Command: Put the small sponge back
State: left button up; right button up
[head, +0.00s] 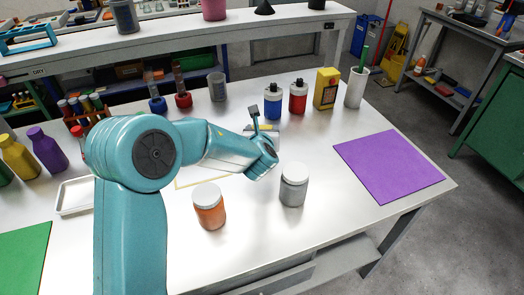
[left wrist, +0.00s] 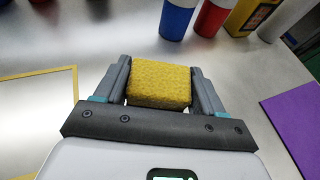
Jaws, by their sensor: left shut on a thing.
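The small sponge (left wrist: 160,85) is a yellow block in the left wrist view. It sits between the two grey fingers of my left gripper (left wrist: 162,78), which is shut on it. In the head view my left gripper is near the middle of the table, behind the grey jar; its wrist hides most of the sponge there. Whether the sponge touches the table is hard to tell. A yellow outlined area (head: 186,185) lies on the table to the left of the gripper, partly behind my arm. Its corner also shows at the left in the left wrist view (left wrist: 45,72). My right gripper is not in view.
A grey jar (head: 293,187) and an orange jar (head: 209,208) stand in front of the gripper. Blue (head: 273,101) and red (head: 298,97) bottles, a yellow box (head: 326,90) and a white cup (head: 356,88) stand behind. A purple mat (head: 388,166) lies at right.

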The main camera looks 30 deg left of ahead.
pick_arm(q)
jog(key=f, duration=0.2)
jog(key=shift+w+a+f, duration=0.1)
jog(key=shift+w+f, duration=0.15)
jog(key=shift+f, duration=0.4)
notch_tip(320, 180, down, 4)
jog(key=shift+r+b, duration=0.1)
jog(key=shift+b, duration=0.2)
jog(key=shift+s+r, duration=0.15)
jog(key=o, duration=0.8)
jog(key=shift+f, duration=0.2)
jog(key=shift+r, duration=0.1)
